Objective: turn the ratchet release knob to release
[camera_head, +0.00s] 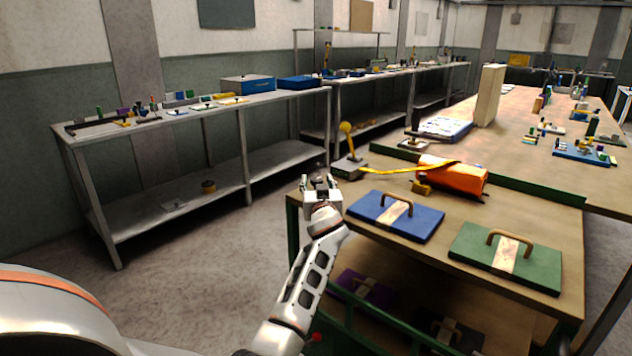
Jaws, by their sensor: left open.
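A ratchet with a grey base (349,168) stands at the near left corner of the wooden table. Its upright yellow lever ends in a round yellow knob (346,128), which I take to be the release knob. A yellow strap (400,170) runs from the base to the right, over an orange roll (452,177). My left gripper (320,182) is open and empty, in front of the ratchet and slightly to its left in the picture. It appears apart from the knob. My right gripper is out of view.
A blue plate (372,222) and a green plate (480,259), each with a handle, lie on the near table top. A yellow fitting (421,188) sits by the roll. A metal shelf (90,137) stands at left; the floor (215,240) between is clear.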

